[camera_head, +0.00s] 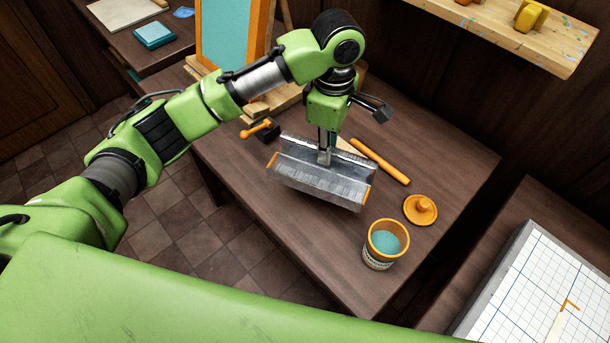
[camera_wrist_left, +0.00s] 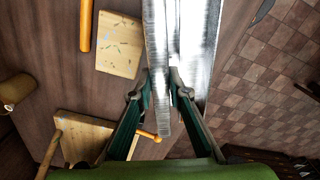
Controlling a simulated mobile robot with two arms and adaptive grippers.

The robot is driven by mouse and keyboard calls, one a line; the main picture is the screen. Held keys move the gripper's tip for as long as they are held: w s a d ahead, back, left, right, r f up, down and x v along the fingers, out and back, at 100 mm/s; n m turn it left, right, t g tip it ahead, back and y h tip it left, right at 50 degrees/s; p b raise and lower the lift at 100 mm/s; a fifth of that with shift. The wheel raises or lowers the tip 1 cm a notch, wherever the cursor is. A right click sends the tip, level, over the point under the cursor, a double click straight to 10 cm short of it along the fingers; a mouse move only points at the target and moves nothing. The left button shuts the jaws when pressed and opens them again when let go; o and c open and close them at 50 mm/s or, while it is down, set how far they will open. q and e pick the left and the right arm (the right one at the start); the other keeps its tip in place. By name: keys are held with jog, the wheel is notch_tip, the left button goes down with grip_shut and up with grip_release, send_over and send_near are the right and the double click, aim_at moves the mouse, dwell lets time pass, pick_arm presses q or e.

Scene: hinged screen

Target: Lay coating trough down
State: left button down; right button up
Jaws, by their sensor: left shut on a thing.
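The coating trough (camera_head: 318,190) is a long silver metal channel with orange end caps. It shows over the brown table in the head view, with its lower long side towards me. My left gripper (camera_head: 326,156) points down and is shut on the trough's upright back wall, near the middle of its length. In the left wrist view the trough (camera_wrist_left: 200,45) runs up from between the fingers of my left gripper (camera_wrist_left: 164,95). Whether the trough's underside touches the table cannot be told. My right gripper is not in view.
An orange-rimmed cup (camera_head: 387,243) with teal contents, an orange lid (camera_head: 420,209) and an orange rod (camera_head: 380,161) are right of the trough. A framed teal screen (camera_head: 226,38) stands behind on a wooden stand. A gridded board (camera_head: 535,290) lies at lower right.

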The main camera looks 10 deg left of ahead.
aim_at(326, 169)
pick_arm(q)
jog(key=f, duration=0.4)
jog(key=shift+s+d+p, duration=0.2)
jog(key=shift+d+p, duration=0.1)
jog(key=shift+p, duration=0.05)
jog(key=f, duration=0.3)
jog(key=shift+w+a+p, duration=0.1)
jog(key=shift+a+p, duration=0.1)
jog(key=shift+p, duration=0.15)
jog(key=shift+f, duration=0.55)
jog(key=shift+d, duration=0.1)
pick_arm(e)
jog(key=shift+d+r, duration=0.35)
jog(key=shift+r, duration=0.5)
pick_arm(q)
jog(key=c, duration=2.2)
grip_release()
jog(key=shift+f, duration=0.15)
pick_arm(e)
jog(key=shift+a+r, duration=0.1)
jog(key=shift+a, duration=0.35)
